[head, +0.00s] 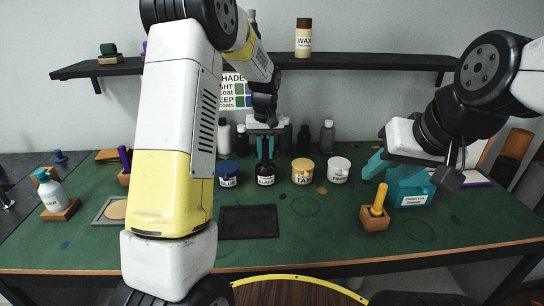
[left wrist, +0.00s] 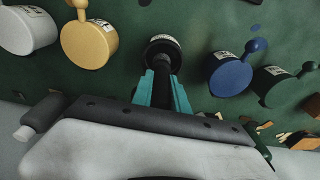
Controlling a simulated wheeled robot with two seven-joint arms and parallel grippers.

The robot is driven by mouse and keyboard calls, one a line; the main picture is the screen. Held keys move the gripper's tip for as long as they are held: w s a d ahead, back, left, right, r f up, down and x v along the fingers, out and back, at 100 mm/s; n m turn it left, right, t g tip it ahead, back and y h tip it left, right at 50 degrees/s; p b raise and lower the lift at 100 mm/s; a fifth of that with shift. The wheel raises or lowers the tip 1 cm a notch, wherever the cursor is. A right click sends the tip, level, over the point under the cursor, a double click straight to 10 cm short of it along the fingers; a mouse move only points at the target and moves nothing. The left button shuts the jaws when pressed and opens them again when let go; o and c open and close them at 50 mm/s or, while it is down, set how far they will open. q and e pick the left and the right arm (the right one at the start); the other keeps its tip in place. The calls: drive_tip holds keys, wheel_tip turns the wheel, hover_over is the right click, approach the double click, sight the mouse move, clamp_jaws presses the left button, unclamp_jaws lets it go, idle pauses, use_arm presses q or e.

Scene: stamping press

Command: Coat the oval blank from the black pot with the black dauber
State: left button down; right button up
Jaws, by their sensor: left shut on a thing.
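The black pot (head: 265,181) stands on the green bench top in the row of pots. My left gripper (head: 265,157) is directly above it, fingers pointing down, shut on the black dauber. In the left wrist view the dark dauber (left wrist: 162,90) runs between the teal fingers toward the black pot (left wrist: 163,44). I cannot tell how deep its tip sits in the pot. The tan oval blank (head: 117,210) lies on a grey plate at the left, partly hidden by my left arm. My right gripper (head: 392,168) is at the right with its teal fingers apart, apparently empty.
Blue (head: 228,180), tan (head: 302,176) and white (head: 338,175) pots flank the black one. A yellow dauber (head: 379,197) stands in a wooden block. A black mat (head: 249,222) lies in front. A shelf (head: 350,62) crosses the back wall.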

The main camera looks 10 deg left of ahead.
use_arm(q)
drive_tip(key=shift+w, duration=0.1)
drive_tip(key=shift+r, duration=0.5)
wheel_tip(320, 180, up, 6)
drive_tip(key=shift+f, duration=0.1)
drive_tip(key=shift+r, duration=0.55)
idle(1.0)
